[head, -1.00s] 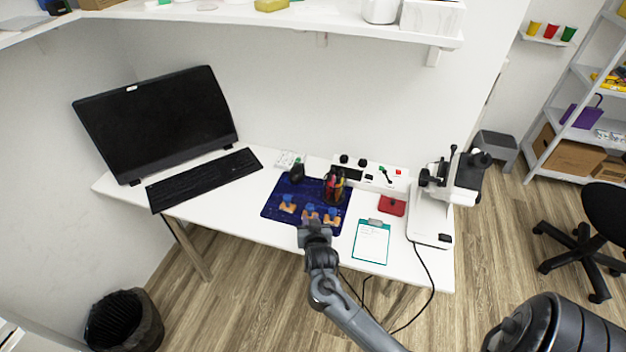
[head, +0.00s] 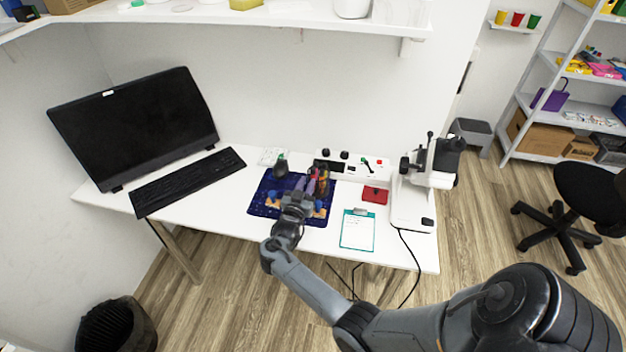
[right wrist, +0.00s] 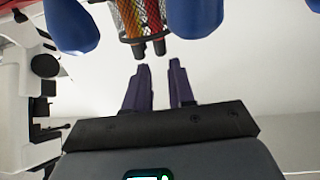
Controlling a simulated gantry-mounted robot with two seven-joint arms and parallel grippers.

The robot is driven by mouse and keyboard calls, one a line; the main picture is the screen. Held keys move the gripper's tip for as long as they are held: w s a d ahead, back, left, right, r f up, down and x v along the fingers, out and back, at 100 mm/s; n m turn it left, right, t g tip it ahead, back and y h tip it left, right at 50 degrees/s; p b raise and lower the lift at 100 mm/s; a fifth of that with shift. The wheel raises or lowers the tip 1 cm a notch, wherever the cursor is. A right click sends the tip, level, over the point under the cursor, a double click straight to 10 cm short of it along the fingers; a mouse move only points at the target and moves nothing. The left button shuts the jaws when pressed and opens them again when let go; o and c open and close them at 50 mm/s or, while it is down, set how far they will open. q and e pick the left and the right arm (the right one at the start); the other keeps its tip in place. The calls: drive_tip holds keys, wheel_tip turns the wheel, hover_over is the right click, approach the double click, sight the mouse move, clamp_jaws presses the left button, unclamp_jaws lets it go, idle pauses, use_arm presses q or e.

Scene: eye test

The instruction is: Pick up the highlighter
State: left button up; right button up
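A dark mesh pen cup (head: 323,182) stands on the blue mat at the back of the desk. In the right wrist view the mesh cup (right wrist: 140,18) shows red and yellow-orange pens inside, ends towards the fingers. Which of them is the highlighter I cannot tell. My right gripper (head: 308,181) is over the mat, close in front of the cup. In the right wrist view its two purple fingers (right wrist: 161,70) are apart, with nothing between them, just short of the cup. My left gripper is not in view.
Blue-and-orange objects (head: 272,198) stand on the mat (head: 259,206), and blue tops (right wrist: 195,14) show close by the cup. A clipboard (head: 357,232), a red box (head: 374,195) and a microscope (head: 410,205) are to the right. A keyboard (head: 188,181) and monitor (head: 135,127) are left.

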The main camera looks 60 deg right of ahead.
sight(312, 171)
drive_tip(key=shift+b+x, duration=0.5)
drive_tip(key=shift+x, duration=2.2)
drive_tip(key=shift+f, duration=0.1)
clamp_jaws()
